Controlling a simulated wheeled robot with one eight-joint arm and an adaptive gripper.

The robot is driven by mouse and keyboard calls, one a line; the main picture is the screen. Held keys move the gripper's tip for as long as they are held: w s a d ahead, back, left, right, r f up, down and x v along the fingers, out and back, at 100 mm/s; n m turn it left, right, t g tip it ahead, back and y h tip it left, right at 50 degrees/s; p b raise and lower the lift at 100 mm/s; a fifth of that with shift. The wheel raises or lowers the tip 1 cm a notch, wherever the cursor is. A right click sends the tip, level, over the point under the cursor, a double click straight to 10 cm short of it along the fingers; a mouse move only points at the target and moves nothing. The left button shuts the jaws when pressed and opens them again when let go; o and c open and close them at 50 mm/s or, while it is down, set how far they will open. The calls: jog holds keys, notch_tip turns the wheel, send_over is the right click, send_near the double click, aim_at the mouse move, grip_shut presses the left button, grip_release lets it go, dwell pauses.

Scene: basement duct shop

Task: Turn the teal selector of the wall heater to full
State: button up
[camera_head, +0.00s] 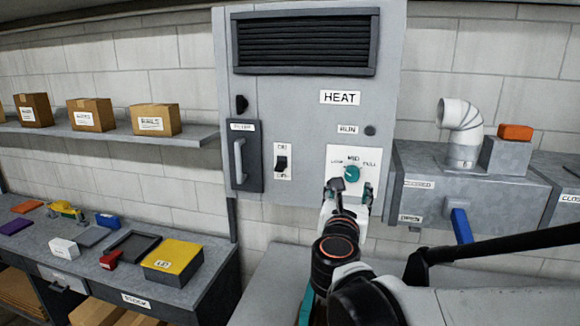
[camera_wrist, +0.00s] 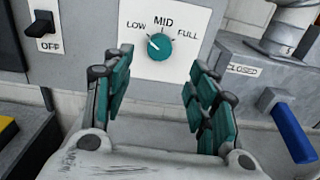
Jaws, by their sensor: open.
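The teal selector (camera_head: 352,173) is a round knob on a white plate of the grey wall heater (camera_head: 290,120). Its plate reads LOW, MID and FULL from left to right. In the wrist view the selector (camera_wrist: 159,46) shows a pale mark on its upper left, towards LOW. My gripper (camera_head: 352,188) is open, just below the knob in the head view. In the wrist view its teal-padded fingers (camera_wrist: 160,72) stand wide to the left and right, with nothing between them. The knob shows beyond the gap, apparently untouched.
A black toggle switch (camera_head: 282,163) and a dark handled panel (camera_head: 245,157) are left of the selector plate. A metal duct box (camera_head: 460,185) with a blue lever (camera_head: 461,226) is at the right. A cluttered workbench (camera_head: 190,290) stands at the left.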

aim_at(351, 176)
jog(key=p+x, duration=0.1)
jog(key=x, duration=0.9)
jog(key=c, duration=1.1)
